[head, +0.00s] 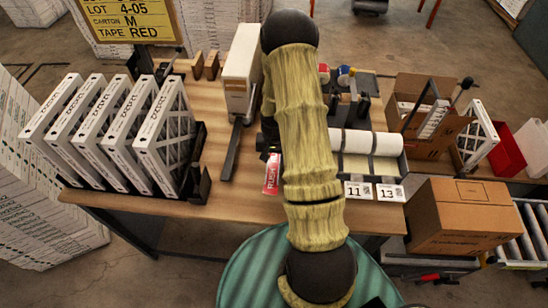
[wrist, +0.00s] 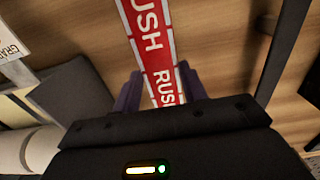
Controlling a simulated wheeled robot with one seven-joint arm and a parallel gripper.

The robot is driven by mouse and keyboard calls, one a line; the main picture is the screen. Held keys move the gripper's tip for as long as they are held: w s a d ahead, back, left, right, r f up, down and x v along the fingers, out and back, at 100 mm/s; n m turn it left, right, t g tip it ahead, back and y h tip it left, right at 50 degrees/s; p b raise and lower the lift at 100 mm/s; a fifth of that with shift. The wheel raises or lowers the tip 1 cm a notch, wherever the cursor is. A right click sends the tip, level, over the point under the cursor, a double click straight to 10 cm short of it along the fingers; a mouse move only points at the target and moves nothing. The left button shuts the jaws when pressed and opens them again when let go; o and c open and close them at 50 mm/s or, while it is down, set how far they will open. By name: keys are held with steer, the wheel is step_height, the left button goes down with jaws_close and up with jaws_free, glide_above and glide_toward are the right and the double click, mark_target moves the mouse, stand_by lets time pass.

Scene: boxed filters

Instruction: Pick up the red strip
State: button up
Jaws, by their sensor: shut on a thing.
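The red strip (head: 271,175) with white "RUSH" lettering shows in the head view just left of my arm, over the front part of the wooden table (head: 225,205). In the wrist view the strip (wrist: 151,35) runs from the top edge down between the two dark fingers. My gripper (wrist: 160,88) is shut on it. In the head view my gripper (head: 266,145) is mostly hidden behind my arm. I cannot tell whether the strip is clear of the tabletop.
A rack of white boxed filters (head: 110,130) stands at the left. A white box (head: 242,70) stands behind the strip. White rolls (head: 370,143) and cards numbered 11 and 13 (head: 374,191) lie to the right, near a cardboard carton (head: 463,215). A yellow sign (head: 128,20) is at the back.

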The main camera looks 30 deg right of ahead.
step_height(320, 180, up, 27)
steer(key=b, duration=0.6)
steer(key=shift+r, duration=0.2)
steer(key=shift+a+f, duration=0.1)
